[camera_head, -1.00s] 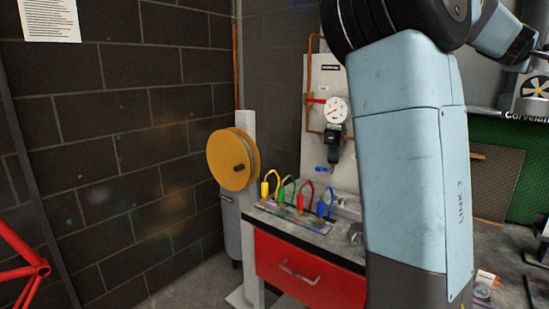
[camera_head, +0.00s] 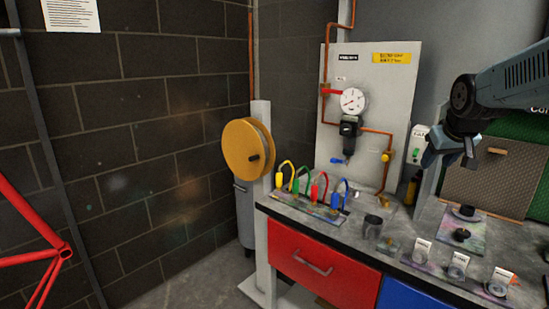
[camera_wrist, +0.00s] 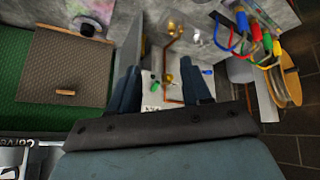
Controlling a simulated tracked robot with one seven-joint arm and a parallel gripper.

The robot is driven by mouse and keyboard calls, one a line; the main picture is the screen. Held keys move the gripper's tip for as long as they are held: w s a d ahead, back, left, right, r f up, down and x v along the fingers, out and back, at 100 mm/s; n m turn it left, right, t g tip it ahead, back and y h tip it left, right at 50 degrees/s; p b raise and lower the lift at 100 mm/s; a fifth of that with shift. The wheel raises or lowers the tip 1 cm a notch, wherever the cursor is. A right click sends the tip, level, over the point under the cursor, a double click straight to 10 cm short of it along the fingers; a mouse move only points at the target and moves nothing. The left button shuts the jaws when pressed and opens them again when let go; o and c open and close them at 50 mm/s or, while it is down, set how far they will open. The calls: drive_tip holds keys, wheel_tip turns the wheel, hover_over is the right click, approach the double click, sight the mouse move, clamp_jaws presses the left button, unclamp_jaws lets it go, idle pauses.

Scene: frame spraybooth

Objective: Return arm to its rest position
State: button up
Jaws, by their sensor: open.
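My gripper (camera_head: 455,150) hangs at the upper right of the head view, on the end of my blue-grey arm, above the back of the grey workbench (camera_head: 345,232). In the wrist view my gripper (camera_wrist: 163,88) shows two dark blue fingers spread well apart. Nothing is between them, and the wall panel with copper pipe lies beyond the gap. The gripper touches nothing that I can see.
A pressure gauge (camera_head: 354,101) and copper pipes are on the panel (camera_head: 385,85). Coloured looped hoses (camera_head: 319,188), small cups and labelled pads stand on the bench. A yellow reel (camera_head: 242,149) is to the left. A red frame (camera_head: 35,255) is at lower left.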

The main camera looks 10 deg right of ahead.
drive_tip(key=s+a+f+y, duration=0.1)
drive_tip(key=s+a, duration=0.6)
drive_tip(key=a, duration=0.4)
drive_tip(key=s+a+f+n+g+y, duration=0.1)
drive_tip(key=s+a, duration=0.7)
drive_tip(key=a, duration=0.4)
drive_tip(key=shift+f, duration=0.25)
drive_tip(key=shift+c, duration=0.4)
drive_tip(key=shift+d, duration=0.15)
